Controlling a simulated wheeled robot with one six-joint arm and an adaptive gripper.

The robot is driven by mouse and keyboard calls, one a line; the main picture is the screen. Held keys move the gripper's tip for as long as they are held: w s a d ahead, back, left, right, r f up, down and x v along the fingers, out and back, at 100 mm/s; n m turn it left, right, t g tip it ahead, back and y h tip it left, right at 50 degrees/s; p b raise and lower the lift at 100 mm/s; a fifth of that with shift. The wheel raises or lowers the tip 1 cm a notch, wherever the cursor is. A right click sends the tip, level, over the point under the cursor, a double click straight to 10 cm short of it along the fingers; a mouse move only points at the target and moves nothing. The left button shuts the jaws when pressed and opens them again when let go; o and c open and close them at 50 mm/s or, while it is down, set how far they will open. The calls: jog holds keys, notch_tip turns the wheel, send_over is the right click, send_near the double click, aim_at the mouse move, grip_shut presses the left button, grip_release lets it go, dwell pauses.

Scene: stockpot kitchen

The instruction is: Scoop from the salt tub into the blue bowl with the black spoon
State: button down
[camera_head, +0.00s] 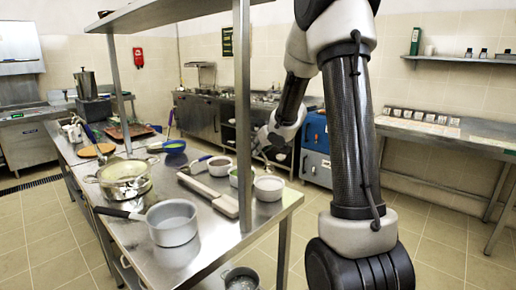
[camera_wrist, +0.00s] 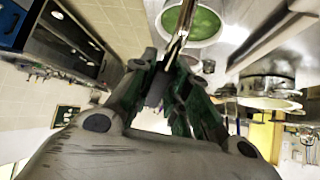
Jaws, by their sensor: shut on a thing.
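My gripper (camera_wrist: 176,66) is shut on the dark handle of a spoon, which looks like the black spoon (camera_wrist: 182,36). Its thin shaft runs up over a round tub with green contents (camera_wrist: 205,24) in the wrist view; the spoon's bowl is not clear. In the head view my gripper (camera_head: 260,148) hangs above the right end of the steel table, near the tubs. A white tub (camera_head: 268,188), which looks like the salt tub, stands near the table's right edge.
A steel post and overhead shelf (camera_head: 243,60) rise close to the tubs. A tub with red-brown contents (camera_head: 220,166), a long pale board (camera_head: 208,194), a saucepan (camera_head: 172,222) and a larger pot (camera_head: 124,180) crowd the table (camera_head: 205,250).

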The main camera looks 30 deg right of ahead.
jog(key=shift+f, duration=0.1)
jog(key=shift+f, duration=3.9)
jog(key=shift+s, duration=0.1)
jog(key=shift+s, duration=0.5)
jog(key=shift+w+d, duration=0.1)
